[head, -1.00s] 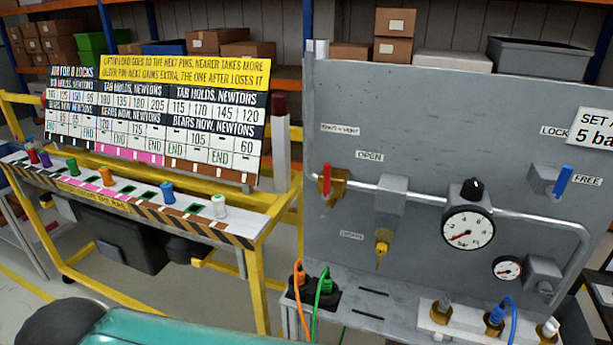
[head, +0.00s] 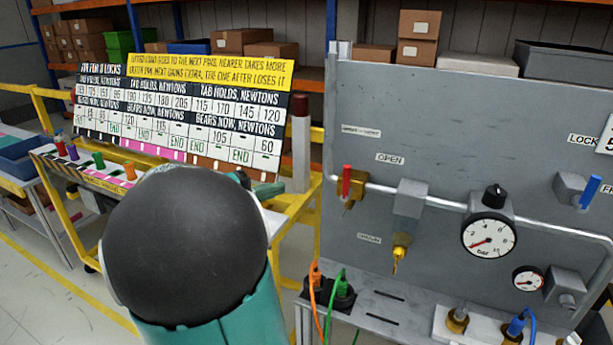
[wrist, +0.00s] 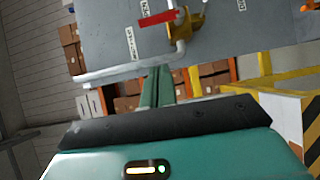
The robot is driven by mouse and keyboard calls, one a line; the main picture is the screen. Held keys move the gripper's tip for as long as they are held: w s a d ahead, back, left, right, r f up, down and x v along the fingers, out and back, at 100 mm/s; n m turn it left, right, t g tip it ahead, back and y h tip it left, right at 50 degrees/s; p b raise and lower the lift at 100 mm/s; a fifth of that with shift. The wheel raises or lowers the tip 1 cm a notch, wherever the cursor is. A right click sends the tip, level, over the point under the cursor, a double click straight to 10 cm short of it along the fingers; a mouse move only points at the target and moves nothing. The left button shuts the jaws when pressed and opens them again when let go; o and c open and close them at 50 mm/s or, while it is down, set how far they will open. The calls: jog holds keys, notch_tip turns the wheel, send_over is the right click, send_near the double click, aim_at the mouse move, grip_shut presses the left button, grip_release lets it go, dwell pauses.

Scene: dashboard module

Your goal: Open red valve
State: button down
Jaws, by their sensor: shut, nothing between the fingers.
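The red valve handle (head: 346,180) stands upright on a brass valve body (head: 356,190) at the left end of the grey panel's pipe. In the wrist view, which is turned, the red handle (wrist: 157,18) shows at the top, with the brass body (wrist: 190,25) beside it. My gripper (wrist: 157,72) shows in the wrist view as teal fingers shut together, with nothing between them. In that picture the fingertips lie below the handle, apart from it. In the head view my arm's dark joint hides the gripper.
The grey panel (head: 440,110) carries a pipe (head: 430,200), a brass drain fitting (head: 400,250), a large gauge (head: 488,237) and a blue lever (head: 590,190). Orange and green cables (head: 330,300) rise from sockets below. A lettered board (head: 180,115) on a yellow frame stands left.

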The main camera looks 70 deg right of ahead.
aim_at(347, 180)
jog(key=shift+d+r, duration=0.2)
jog(key=shift+d, duration=0.05)
jog(key=shift+d, duration=0.1)
jog(key=s+d, duration=0.8)
jog(key=s, duration=0.2)
jog(key=shift+s, duration=0.2)
